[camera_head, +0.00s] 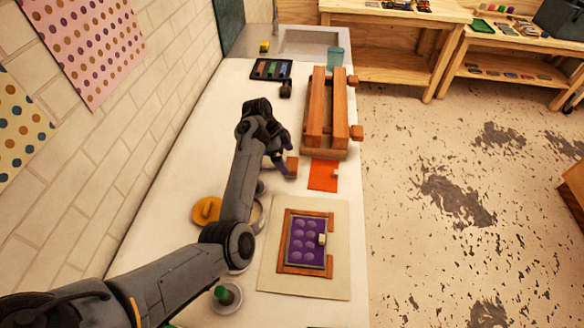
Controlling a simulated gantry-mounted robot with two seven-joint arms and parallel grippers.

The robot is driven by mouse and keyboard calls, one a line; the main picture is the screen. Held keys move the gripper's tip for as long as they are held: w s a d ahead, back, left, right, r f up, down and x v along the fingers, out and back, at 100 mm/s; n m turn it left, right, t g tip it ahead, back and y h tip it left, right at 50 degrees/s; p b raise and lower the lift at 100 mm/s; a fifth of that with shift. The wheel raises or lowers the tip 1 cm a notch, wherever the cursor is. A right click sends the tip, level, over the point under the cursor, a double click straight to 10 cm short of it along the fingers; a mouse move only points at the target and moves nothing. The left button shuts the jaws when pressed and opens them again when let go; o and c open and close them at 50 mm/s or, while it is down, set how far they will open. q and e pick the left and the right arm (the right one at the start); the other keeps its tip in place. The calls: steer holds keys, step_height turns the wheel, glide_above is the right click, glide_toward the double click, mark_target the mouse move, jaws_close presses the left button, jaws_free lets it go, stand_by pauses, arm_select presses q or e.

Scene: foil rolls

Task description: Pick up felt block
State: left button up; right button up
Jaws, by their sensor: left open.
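My left gripper (287,172) reaches over the white table from the left. It is open and points down beside a small brown block (292,165), which may be the felt block; I cannot tell whether they touch. The fingers are small and partly hidden. A small cream block (322,239) sits on a purple plate (300,255) with pale round spots in a wooden frame (284,242). Another small pale piece (336,174) lies at the right of an orange sheet (323,181). My right gripper is not in view.
A wooden press (341,105) stands behind the orange sheet. A black tray of coloured pieces (271,68) and a teal cup (335,57) are farther back. An orange round item (206,210) and a green-topped container (226,297) lie near my arm. A tiled wall borders the left.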

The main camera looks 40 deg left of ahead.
mark_target(292, 164)
arm_select(q)
steer(key=shift+w+b+x, duration=0.1)
steer(key=shift+b+x, duration=0.05)
steer(key=shift+x, duration=1.15)
steer(key=shift+w+b+x, duration=0.15)
steer(key=shift+x, duration=1.15)
steer(key=shift+a+r, duration=0.1)
steer(key=shift+c, duration=0.2)
steer(key=c, duration=1)
steer(key=shift+r, duration=0.1)
steer(key=shift+r, duration=0.45)
step_height(292, 164, up, 3)
steer(key=shift+r, duration=0.2)
steer(key=d+r, duration=0.2)
steer(key=d, duration=0.2)
steer(key=d+r, duration=0.2)
steer(key=d, duration=0.1)
steer(key=d+r+p, duration=0.1)
steer(key=d+r, duration=0.1)
steer(key=d, duration=0.2)
steer(key=shift+w+d+r, duration=0.1)
steer(key=shift+d+r, duration=0.15)
steer(key=shift+d, duration=0.05)
